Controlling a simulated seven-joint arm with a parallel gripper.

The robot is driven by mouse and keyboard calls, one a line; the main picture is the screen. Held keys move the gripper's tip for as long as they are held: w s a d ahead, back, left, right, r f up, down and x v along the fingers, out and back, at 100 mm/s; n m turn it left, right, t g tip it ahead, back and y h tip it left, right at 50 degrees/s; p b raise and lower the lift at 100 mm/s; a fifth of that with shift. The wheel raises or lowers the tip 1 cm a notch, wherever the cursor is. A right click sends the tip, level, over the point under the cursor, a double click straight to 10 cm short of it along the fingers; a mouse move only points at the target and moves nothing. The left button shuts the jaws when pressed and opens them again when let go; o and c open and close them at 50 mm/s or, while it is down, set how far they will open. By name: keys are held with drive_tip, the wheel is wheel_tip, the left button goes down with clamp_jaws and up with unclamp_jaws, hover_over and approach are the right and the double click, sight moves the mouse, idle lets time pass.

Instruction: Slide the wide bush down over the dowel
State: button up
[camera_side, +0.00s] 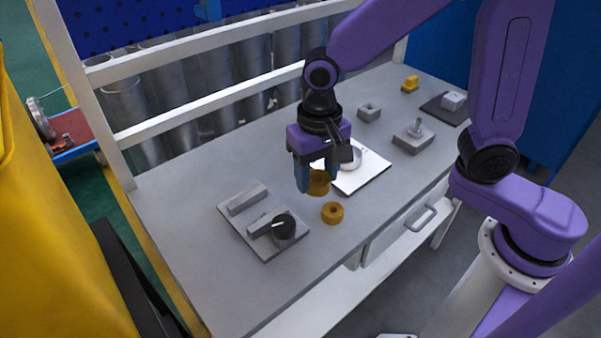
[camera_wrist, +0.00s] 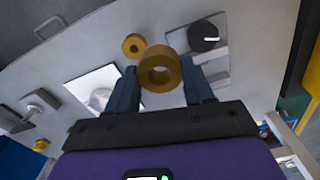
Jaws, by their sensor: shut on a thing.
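My gripper (camera_side: 318,178) is shut on an ochre ring-shaped bush (camera_side: 319,186), which appears to be above the table. In the wrist view the bush (camera_wrist: 160,73) sits between the fingertips of my gripper (camera_wrist: 159,80), its hole showing. A second ochre bush (camera_side: 332,213) lies flat on the table just beside it; it also shows in the wrist view (camera_wrist: 133,44). A grey block with an upright pin (camera_side: 416,130), which looks like the dowel, stands to the right, apart from the held bush. The block also shows in the wrist view (camera_wrist: 40,104).
A white plate with a round silver part (camera_side: 366,178) lies behind my gripper, partly hidden. A grey plate (camera_side: 257,232) with bars and a black knob (camera_side: 284,227) is at the left. A grey nut-like block (camera_side: 369,112) and a yellow piece (camera_side: 410,84) stand farther back.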

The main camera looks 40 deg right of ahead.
drive_tip(key=w+d+r+m, duration=0.1)
drive_tip(key=w+d+m, duration=0.25)
drive_tip(key=d, duration=0.65)
drive_tip(key=w+d+m, duration=0.3)
drive_tip(key=w+d, duration=0.2)
drive_tip(key=d, duration=0.5)
drive_tip(key=s+d+m, duration=0.2)
drive_tip(key=d, duration=0.9)
drive_tip(key=s+d+m, duration=0.2)
drive_tip(key=d+m, duration=0.1)
drive_tip(key=d, duration=0.9)
drive_tip(key=shift+d+r, duration=0.2)
drive_tip(key=shift+r, duration=0.2)
drive_tip(key=shift+m, duration=0.25)
hover_over(419, 120)
drive_tip(key=shift+w+d+f, duration=0.15)
drive_tip(key=shift+d+f, duration=0.05)
drive_tip(key=shift+f, duration=1.3)
drive_tip(key=shift+w+d+f, duration=0.1)
drive_tip(key=shift+d+f, duration=0.05)
drive_tip(key=shift+f, duration=1.3)
drive_tip(key=shift+f, duration=2.85)
drive_tip(key=o, duration=1.3)
